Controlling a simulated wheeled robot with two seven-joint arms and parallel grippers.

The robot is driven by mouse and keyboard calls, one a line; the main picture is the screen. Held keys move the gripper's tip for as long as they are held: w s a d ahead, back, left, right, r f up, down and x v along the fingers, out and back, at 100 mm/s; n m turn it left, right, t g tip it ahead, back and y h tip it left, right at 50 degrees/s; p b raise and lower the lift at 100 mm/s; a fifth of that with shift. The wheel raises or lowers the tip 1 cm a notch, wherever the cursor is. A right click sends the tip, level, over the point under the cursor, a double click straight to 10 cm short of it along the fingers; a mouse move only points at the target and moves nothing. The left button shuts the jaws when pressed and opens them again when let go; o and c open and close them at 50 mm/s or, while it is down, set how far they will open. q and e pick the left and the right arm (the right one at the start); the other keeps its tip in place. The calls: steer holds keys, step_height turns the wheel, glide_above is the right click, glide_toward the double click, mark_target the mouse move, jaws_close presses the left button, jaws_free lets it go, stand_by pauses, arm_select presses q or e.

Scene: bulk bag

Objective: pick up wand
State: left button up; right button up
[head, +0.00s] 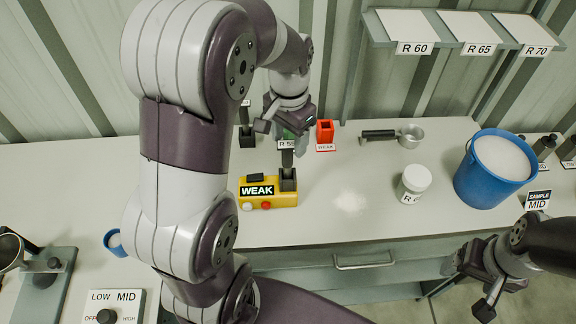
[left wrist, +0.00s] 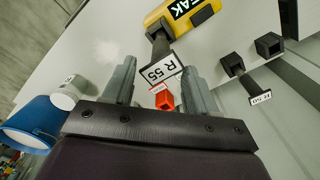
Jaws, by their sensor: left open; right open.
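A black wand (head: 287,160) with a white R 55 tag stands upright at the right end of a yellow device (head: 268,197) whose display reads WEAK. My left gripper (head: 286,124) is open just above the wand's tagged top. In the left wrist view the R 55 tag (left wrist: 161,70) shows between and beyond the spread fingers (left wrist: 160,88), and nothing is held. Whether a finger touches the tag cannot be told. My right gripper (head: 472,284) is open and empty at the lower right, in front of the table edge.
A red WEAK holder (head: 325,132) and a black holder (head: 247,137) stand behind the wand. A metal scoop (head: 408,136), white jar (head: 414,180) and blue bucket (head: 497,170) are to the right. Pale powder (head: 350,202) lies on otherwise clear table beside the yellow device.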

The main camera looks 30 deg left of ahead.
mark_target(287, 166)
arm_select(q)
step_height(287, 166, down, 5)
steer(key=shift+s+a+r+p, duration=0.15)
steer(key=shift+r+p, duration=0.05)
steer(key=shift+p, duration=0.2)
steer(key=shift+r, duration=0.1)
steer(key=c, duration=0.8)
steer(key=shift+c, duration=0.3)
steer(key=shift+r, duration=0.1)
